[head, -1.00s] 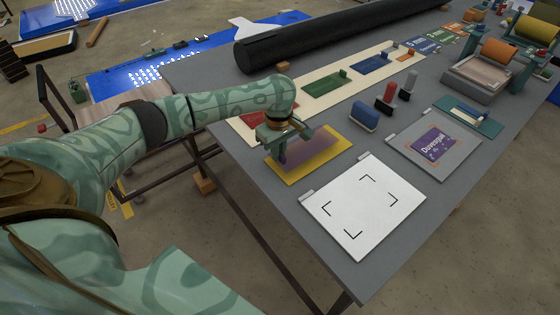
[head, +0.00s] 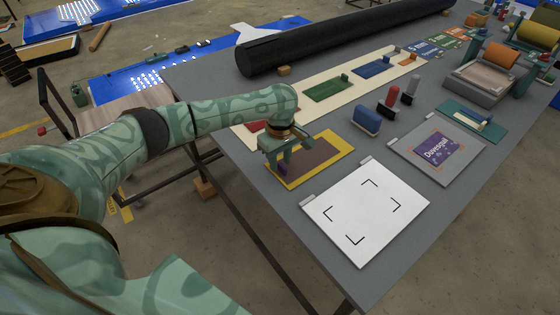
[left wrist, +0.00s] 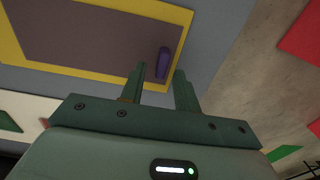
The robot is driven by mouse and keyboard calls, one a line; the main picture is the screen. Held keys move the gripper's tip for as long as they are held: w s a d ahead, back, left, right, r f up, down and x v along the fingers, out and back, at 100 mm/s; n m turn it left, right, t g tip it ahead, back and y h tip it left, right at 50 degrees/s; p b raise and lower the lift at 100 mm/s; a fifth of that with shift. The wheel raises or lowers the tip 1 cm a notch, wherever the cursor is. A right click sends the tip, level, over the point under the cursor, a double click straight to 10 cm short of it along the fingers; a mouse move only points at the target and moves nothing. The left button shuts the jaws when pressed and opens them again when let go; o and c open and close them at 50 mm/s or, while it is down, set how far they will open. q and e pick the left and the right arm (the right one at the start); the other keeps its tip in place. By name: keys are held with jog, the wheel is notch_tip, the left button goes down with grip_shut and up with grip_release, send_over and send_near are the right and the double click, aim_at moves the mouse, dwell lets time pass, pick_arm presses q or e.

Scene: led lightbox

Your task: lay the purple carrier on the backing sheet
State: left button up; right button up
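A dark brownish-purple panel, seemingly the purple carrier (head: 316,156), lies flat on the yellow sheet (head: 345,144), with a yellow border showing around it. The panel (left wrist: 95,35) and yellow sheet (left wrist: 120,75) also show in the left wrist view. The carrier's small upright purple handle (left wrist: 163,63) stands near one end of the panel. My left gripper (head: 285,166) is low over the near left end of the panel. In the left wrist view its two fingers (left wrist: 160,80) are apart, with the handle just beyond the tips and no visible contact. My right gripper is not in view.
A white board with black corner marks (head: 365,212) lies in front, and a grey board with a purple print (head: 437,147) to the right. A blue block (head: 367,121) and red and grey stamps stand behind. A cream strip (head: 345,83) holds coloured plates. A black roll (head: 340,38) lies behind.

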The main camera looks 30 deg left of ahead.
pick_arm(q)
notch_tip(320, 180, up, 11)
jog(key=p, duration=0.4)
jog(key=shift+p, duration=0.35)
